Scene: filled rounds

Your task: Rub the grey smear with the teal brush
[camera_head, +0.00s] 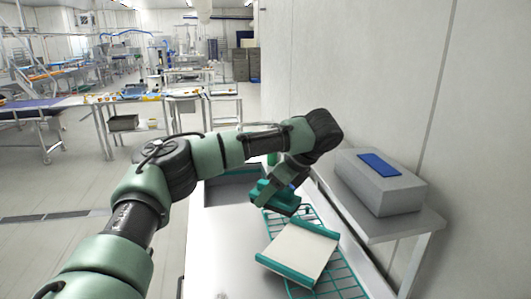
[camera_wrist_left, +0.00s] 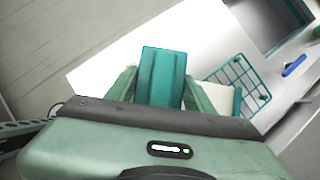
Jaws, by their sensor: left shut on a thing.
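The teal brush (camera_wrist_left: 162,77) is a ribbed teal block between the two fingers of my left gripper (camera_wrist_left: 160,90) in the left wrist view. My left gripper is shut on it. In the head view the gripper (camera_head: 280,198) hangs above the white worktop, near the wire rack, and the arm hides part of it. A teal part of the brush (camera_head: 259,192) shows at its left side. A faint grey smear (camera_head: 222,295) shows on the white worktop at the bottom edge of the head view, well apart from the brush. My right gripper is not in view.
A teal wire rack (camera_head: 337,277) carries a cream board with teal edges (camera_head: 300,249). A sunken basin (camera_head: 228,190) lies behind. A grey box (camera_head: 380,187) with a blue pad (camera_head: 379,164) stands on a side shelf at right. The worktop left of the rack is clear.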

